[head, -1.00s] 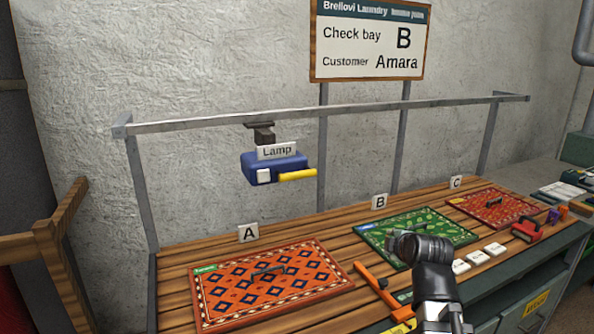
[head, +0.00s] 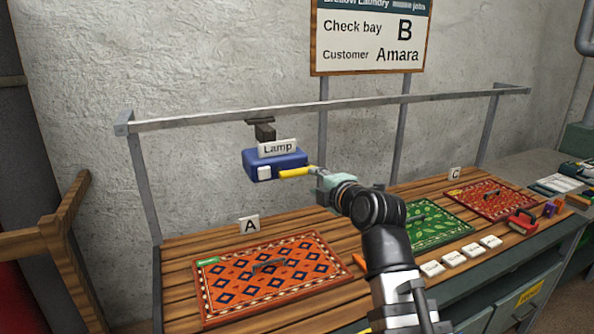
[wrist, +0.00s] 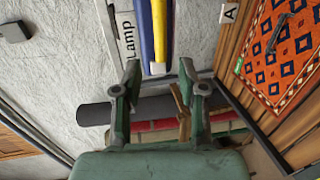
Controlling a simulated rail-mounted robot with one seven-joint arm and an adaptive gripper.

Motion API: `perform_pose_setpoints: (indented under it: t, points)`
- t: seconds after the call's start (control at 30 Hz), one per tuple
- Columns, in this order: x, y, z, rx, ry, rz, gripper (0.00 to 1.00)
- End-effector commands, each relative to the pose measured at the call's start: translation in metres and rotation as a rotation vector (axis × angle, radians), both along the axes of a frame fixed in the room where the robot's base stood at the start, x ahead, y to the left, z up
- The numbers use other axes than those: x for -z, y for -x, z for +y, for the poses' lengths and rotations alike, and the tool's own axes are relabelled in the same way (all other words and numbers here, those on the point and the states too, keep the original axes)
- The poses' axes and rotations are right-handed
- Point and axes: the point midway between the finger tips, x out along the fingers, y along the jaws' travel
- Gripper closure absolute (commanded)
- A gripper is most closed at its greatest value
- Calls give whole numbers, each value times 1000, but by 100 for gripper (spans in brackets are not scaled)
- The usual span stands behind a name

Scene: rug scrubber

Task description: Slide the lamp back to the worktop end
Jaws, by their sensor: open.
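The blue lamp (head: 272,165) hangs under the grey overhead rail (head: 330,109), nearer its left end, above and behind rug A. It has a white "Lamp" label, a white square on its front and a yellow handle (head: 294,173) pointing right. My gripper (head: 318,181) is at the handle's right end. In the wrist view, the yellow handle (wrist: 159,30) lies ahead, in line with the gap between the fingers of my open gripper (wrist: 160,68). The handle does not look gripped; whether a finger touches it I cannot tell.
The wooden worktop (head: 178,280) carries rug A (head: 270,275), a green rug (head: 430,224) partly behind my arm, and rug C (head: 490,199). White tiles (head: 461,257) and a red tool (head: 523,221) lie along the front right. A wooden frame (head: 65,235) stands at left.

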Motion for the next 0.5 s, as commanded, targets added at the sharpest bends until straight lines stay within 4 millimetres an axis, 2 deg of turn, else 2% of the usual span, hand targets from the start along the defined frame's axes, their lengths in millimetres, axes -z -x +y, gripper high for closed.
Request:
perform_pose_setpoints:
  t: [0.1, 0.5]
  points:
    - [2, -22, 11, -1, 1, 3, 59]
    - [18, -85, 43, 0, -1, 3, 59]
